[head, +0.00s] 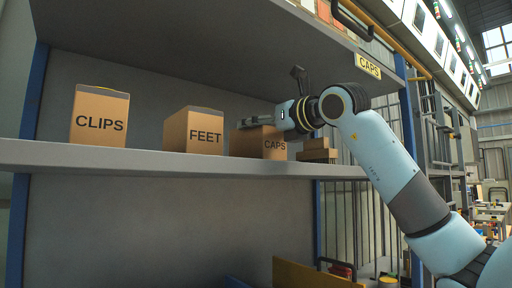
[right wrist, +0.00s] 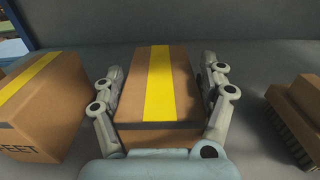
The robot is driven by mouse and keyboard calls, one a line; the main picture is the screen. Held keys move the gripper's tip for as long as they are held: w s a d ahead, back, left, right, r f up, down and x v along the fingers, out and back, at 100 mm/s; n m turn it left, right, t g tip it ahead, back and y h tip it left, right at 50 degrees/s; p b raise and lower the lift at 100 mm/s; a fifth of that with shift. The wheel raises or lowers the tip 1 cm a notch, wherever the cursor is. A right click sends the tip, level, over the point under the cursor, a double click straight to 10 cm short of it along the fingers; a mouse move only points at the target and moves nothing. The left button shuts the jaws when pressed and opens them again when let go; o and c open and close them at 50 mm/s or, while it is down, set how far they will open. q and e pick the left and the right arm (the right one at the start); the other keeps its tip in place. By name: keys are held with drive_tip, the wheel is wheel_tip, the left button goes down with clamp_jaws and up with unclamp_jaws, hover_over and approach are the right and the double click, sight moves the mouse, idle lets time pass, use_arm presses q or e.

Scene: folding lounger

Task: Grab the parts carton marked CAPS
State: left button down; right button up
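The brown carton marked CAPS (head: 275,145) stands on the shelf, to the right of the FEET carton. In the right wrist view the same carton (right wrist: 183,85), with a yellow tape strip on top, sits between the fingers of my right gripper (right wrist: 162,85). One finger is on each side, and small gaps seem to show near the fingertips, so the gripper looks open around it. In the head view my right gripper (head: 258,121) reaches in from the right over the carton's top and hides part of it. My left gripper is not in view.
On the shelf (head: 150,157), the FEET carton (head: 194,130) is close on the left and the CLIPS carton (head: 99,116) is farther left. An upper shelf (head: 210,40) with a yellow CAPS label (head: 368,66) hangs above.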

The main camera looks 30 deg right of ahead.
drive_tip(key=c, duration=0.7)
drive_tip(key=shift+r, duration=0.15)
